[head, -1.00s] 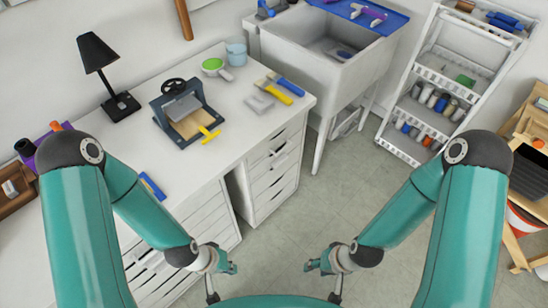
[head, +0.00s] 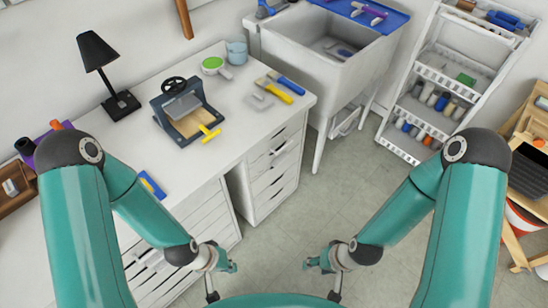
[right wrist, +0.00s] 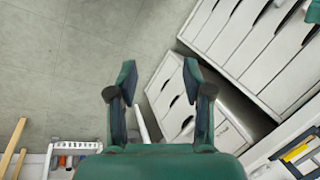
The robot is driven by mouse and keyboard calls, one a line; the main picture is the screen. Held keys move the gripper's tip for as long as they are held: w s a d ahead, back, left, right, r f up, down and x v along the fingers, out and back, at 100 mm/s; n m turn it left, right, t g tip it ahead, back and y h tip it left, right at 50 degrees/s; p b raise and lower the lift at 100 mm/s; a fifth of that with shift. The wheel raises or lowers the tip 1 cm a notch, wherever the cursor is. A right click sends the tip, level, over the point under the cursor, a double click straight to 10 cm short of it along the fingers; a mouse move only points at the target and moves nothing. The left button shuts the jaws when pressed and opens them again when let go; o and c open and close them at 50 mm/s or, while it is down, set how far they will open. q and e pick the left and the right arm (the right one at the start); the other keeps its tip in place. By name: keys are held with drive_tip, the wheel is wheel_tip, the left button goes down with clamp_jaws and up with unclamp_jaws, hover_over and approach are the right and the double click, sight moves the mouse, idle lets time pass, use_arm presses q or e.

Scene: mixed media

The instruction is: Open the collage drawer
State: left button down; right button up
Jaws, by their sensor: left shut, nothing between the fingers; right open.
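Two white drawer units stand under the white desk: one at its right end (head: 276,170) and one further left (head: 205,215), partly hidden by my left arm. Their stacked fronts have dark slot pulls and look closed. I cannot tell which front is the collage drawer. In the right wrist view drawer fronts show at the upper right (right wrist: 250,40) and beyond the fingers (right wrist: 172,105). My left gripper (head: 230,266) is shut and empty, in front of the drawers. My right gripper (head: 308,264) is open and empty over the floor, apart from the drawers; its spread fingers (right wrist: 160,80) show in the wrist view.
The desk top (head: 235,120) holds a black lamp (head: 108,75), a small press (head: 187,112), a green-topped tool (head: 214,65), a cup and brushes. A white sink (head: 325,55) and a shelf cart (head: 440,85) stand to the right. The grey floor between (head: 335,200) is clear.

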drive_tip(key=shift+o, duration=1.2)
drive_tip(key=shift+s, duration=0.4)
drive_tip(key=o, duration=0.5)
drive_tip(key=s+m+g, duration=0.2)
drive_tip(key=shift+s, duration=0.3)
drive_tip(key=shift+o, duration=0.2)
drive_tip(key=w+a+f+m+t+y+b, duration=0.25)
drive_tip(key=w+m+b, duration=0.35)
drive_tip(key=w, duration=0.3)
drive_tip(key=w+a+f+m+t+y+b, duration=0.1)
drive_tip(key=w+a+m+y+b, duration=0.1)
drive_tip(key=w+m+y+b, duration=0.35)
drive_tip(key=w+a+f+m+t+y+b, duration=0.1)
drive_tip(key=w+a+m+t+y+b, duration=0.1)
drive_tip(key=w+m+b, duration=0.7)
drive_tip(key=w+d+f+m+t+b, duration=0.1)
drive_tip(key=w+d+f+t+b, duration=0.3)
drive_tip(key=w, duration=0.3)
drive_tip(key=w+d+f+m+t+b, duration=0.1)
drive_tip(key=w+d+t+b, duration=0.25)
drive_tip(key=w+b, duration=0.3)
wheel_tip(320, 180, down, 8)
drive_tip(key=w+d+t+h+b, duration=0.1)
drive_tip(key=w+d+b, duration=0.15)
drive_tip(key=b, duration=0.55)
drive_tip(key=b+x, duration=0.5)
drive_tip(key=x, duration=1.1)
drive_tip(key=shift+w+f, duration=0.2)
drive_tip(key=shift+w, duration=0.1)
